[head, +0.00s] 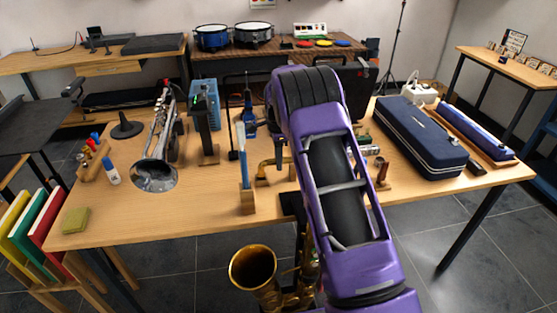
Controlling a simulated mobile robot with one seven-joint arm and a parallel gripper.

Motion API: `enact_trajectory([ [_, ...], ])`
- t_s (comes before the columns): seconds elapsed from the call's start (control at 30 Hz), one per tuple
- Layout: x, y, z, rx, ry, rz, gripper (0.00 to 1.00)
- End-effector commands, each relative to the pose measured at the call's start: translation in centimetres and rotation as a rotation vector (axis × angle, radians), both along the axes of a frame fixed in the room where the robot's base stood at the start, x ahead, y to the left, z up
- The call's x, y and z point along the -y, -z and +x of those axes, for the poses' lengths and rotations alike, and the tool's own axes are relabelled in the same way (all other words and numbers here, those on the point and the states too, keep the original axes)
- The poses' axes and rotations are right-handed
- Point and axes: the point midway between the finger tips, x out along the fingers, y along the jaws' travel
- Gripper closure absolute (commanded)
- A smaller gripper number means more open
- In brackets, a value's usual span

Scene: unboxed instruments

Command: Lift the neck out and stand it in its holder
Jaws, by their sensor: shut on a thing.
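The neck (266,164) is a small curved brass tube near the middle of the table in the head view. Its right part runs behind my purple arm. My gripper (281,163) shows only in part at the arm's left edge, pointing down, and it is shut on the neck. The fingers are small and partly hidden. A wooden block (247,201) with an upright blue-and-white piece stands in front and to the left. I cannot tell which block is the neck's holder, or whether the neck touches the table.
A trumpet (158,150) stands left, beside a dark stand (207,130). A navy case (422,135) lies right, and a small brown piece on a wooden base (382,174) is nearer. A brass saxophone (255,270) is below the front edge.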

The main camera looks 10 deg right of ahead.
Motion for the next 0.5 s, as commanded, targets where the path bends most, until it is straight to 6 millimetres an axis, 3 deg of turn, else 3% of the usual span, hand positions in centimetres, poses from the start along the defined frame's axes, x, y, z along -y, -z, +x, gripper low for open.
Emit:
enact_trajectory([
  [0.5,0.00,0.34,0.01,0.000,0.000,0.000,1.00],
])
